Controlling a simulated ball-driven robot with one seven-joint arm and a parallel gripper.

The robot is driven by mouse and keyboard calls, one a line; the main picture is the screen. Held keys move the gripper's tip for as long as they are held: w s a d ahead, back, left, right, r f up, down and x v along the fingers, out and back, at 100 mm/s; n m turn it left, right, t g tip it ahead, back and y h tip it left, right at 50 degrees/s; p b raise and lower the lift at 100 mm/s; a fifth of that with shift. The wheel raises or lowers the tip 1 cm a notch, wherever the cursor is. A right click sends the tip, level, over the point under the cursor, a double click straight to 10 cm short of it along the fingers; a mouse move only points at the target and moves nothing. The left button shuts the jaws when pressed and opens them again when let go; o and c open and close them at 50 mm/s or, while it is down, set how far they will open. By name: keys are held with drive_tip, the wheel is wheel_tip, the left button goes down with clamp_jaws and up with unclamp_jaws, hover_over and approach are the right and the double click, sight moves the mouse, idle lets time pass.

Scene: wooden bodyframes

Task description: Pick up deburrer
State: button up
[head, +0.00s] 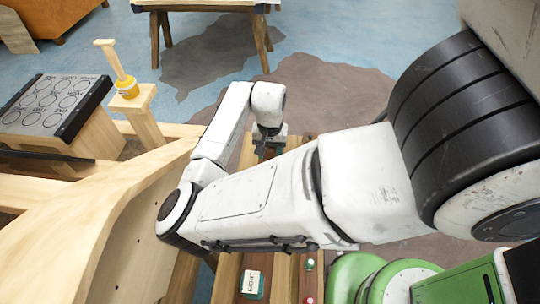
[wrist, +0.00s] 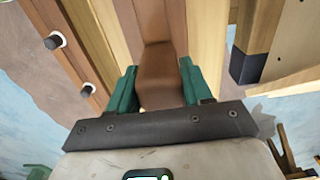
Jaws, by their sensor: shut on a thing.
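My gripper (head: 268,148) is at the end of my outstretched arm, low over a wooden bench top in the head view. In the wrist view its two teal fingers (wrist: 159,88) are closed on both sides of a brown wooden piece (wrist: 162,76). I cannot tell from its shape whether this piece is the deburrer. Its far end blends into the brown board behind it. In the head view my arm hides most of what lies under the gripper.
A pale wooden frame (head: 120,225) curves along the left. A post (head: 143,115) there bears a yellow-based wooden tool (head: 125,84), beside a panel with circles (head: 48,103). A labelled block (head: 252,284) lies on the bench (head: 228,275) below my arm.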

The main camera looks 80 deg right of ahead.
drive_tip(key=c, duration=0.5)
drive_tip(key=shift+r, duration=0.1)
drive_tip(key=shift+r, duration=0.55)
drive_tip(key=s+a+r+p, duration=0.2)
drive_tip(key=s+a+r, duration=0.2)
drive_tip(key=r, duration=0.5)
drive_tip(key=s+a+r+p, duration=0.2)
drive_tip(key=s+a+r, duration=0.3)
drive_tip(key=r, duration=0.3)
drive_tip(key=shift+s+a+r, duration=0.25)
drive_tip(key=shift+a+r, duration=0.1)
drive_tip(key=shift+a, duration=0.35)
